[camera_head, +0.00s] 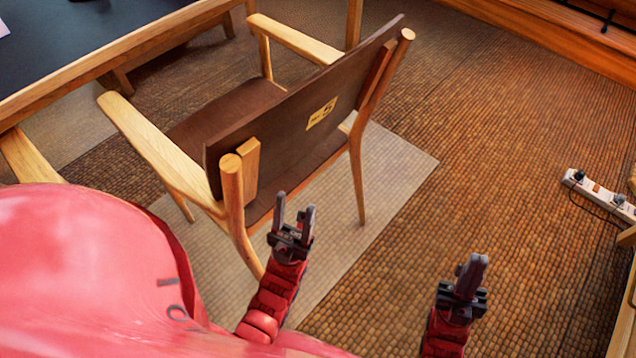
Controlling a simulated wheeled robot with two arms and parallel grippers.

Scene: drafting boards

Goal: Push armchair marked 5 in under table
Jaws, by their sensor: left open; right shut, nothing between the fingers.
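The armchair (275,127) has a wooden frame and a brown leather seat and back. A small yellow label (321,113) is on its back; I cannot read its number clearly. The chair stands pulled out from the table (120,48), its front toward the table edge at upper left. My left gripper (295,210) is open and empty, just in front of the chair's back at its near rear leg; I cannot tell whether it touches. My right gripper (472,268) is shut and empty, to the right of the chair above the carpet.
A pale floor patch (390,165) lies under the chair. A white power strip (598,194) with a dark cable lies at the right edge, beside a wooden piece (626,237). Brown carpet (480,160) right of the chair is clear. A wooden ledge (560,35) runs along the top right.

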